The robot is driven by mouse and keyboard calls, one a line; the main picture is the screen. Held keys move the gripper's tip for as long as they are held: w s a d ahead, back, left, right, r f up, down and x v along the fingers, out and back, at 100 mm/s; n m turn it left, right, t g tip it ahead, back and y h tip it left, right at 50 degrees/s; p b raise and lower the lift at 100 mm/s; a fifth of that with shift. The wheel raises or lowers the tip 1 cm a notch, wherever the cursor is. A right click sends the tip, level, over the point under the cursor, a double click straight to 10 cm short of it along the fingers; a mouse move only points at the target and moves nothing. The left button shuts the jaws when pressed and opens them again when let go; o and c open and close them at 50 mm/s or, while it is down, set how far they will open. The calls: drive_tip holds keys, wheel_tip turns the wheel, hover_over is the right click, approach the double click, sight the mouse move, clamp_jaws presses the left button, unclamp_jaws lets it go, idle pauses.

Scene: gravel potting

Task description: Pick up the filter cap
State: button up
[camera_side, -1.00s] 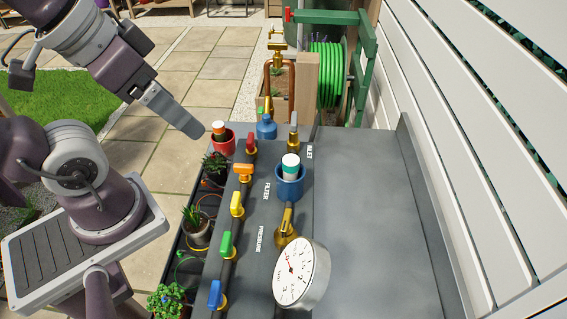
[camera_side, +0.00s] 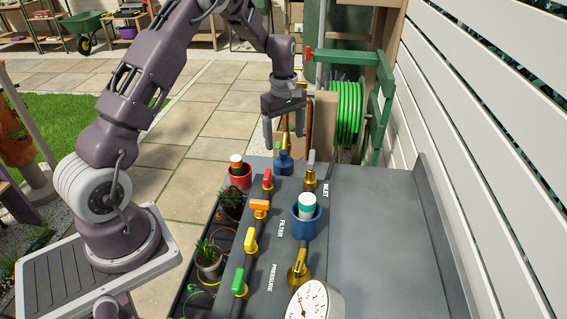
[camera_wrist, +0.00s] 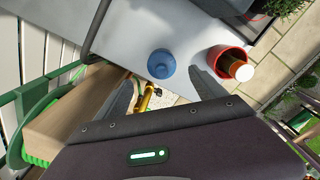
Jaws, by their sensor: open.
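The filter cap looks to be the blue rounded piece with a narrower top (camera_side: 283,163), standing at the far end of the grey bench. It also shows in the wrist view (camera_wrist: 161,64), between and beyond the fingertips. My gripper (camera_side: 284,138) points down just above it, open and empty, with its fingers apart. I cannot tell from the pictures whether a finger touches it. The blue filter cup (camera_side: 305,226) stands open by the FILTER label, with a white and teal cartridge (camera_side: 307,203) in it.
Valves with coloured handles (camera_side: 259,207) line the pipe, and a gauge (camera_side: 312,303) is in front. A green hose reel (camera_side: 347,110) stands behind. The bench's right side is clear.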

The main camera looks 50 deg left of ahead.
sight(284, 151)
drive_tip(key=shift+n, duration=0.3)
drive_tip(key=f, duration=0.9)
drive_tip(key=shift+a+f, duration=0.15)
drive_tip(key=shift+a, duration=0.05)
drive_tip(key=c, duration=1.5)
drive_tip(key=shift+o, duration=0.2)
